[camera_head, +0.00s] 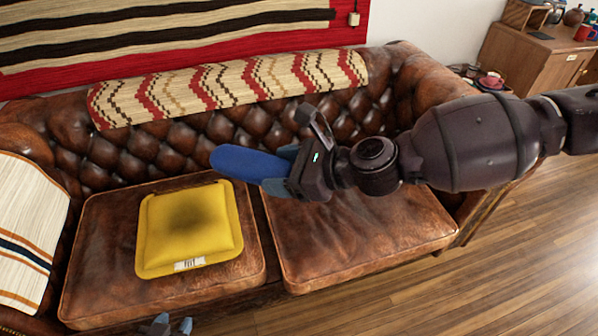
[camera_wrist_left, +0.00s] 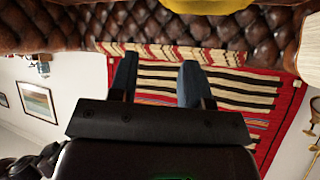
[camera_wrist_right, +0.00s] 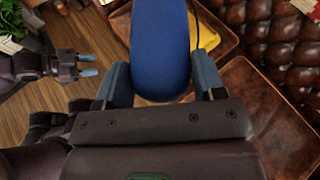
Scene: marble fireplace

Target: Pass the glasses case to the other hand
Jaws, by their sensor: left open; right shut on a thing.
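The blue glasses case (camera_head: 238,162) is a long rounded shape held in the air above the sofa, pointing left in the head view. My right gripper (camera_head: 279,172) is shut on its right end. In the right wrist view the case (camera_wrist_right: 160,45) sits between the two fingers, its near end at the gripper and its far end past the top edge. My left gripper (camera_head: 172,326) shows only its tips at the bottom edge of the head view, below and left of the case and apart from it. In the left wrist view its fingers (camera_wrist_left: 157,82) are spread and empty.
A brown leather sofa (camera_head: 360,240) carries a yellow cushion (camera_head: 190,228) on its left seat. A patterned throw (camera_head: 230,88) lies along the backrest, and a striped blanket (camera_head: 25,235) covers the left arm. A wooden cabinet (camera_head: 530,62) stands at the back right. Wooden floor (camera_head: 500,260) is clear at right.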

